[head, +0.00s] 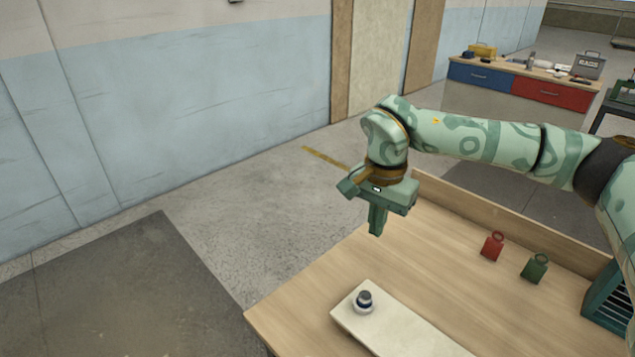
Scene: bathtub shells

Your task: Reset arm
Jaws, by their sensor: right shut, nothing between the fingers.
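My right arm comes in from the right in the head view. Its right gripper (376,228) points down above the wooden table (420,270), near the table's far left edge. Its fingers are together and hold nothing. My left gripper is not in view.
A pale board (400,335) lies on the table's front part, with a small white and dark round object (364,300) on it. A red weight-like block (492,246) and a green one (535,267) stand at right. A workbench (520,82) stands far back.

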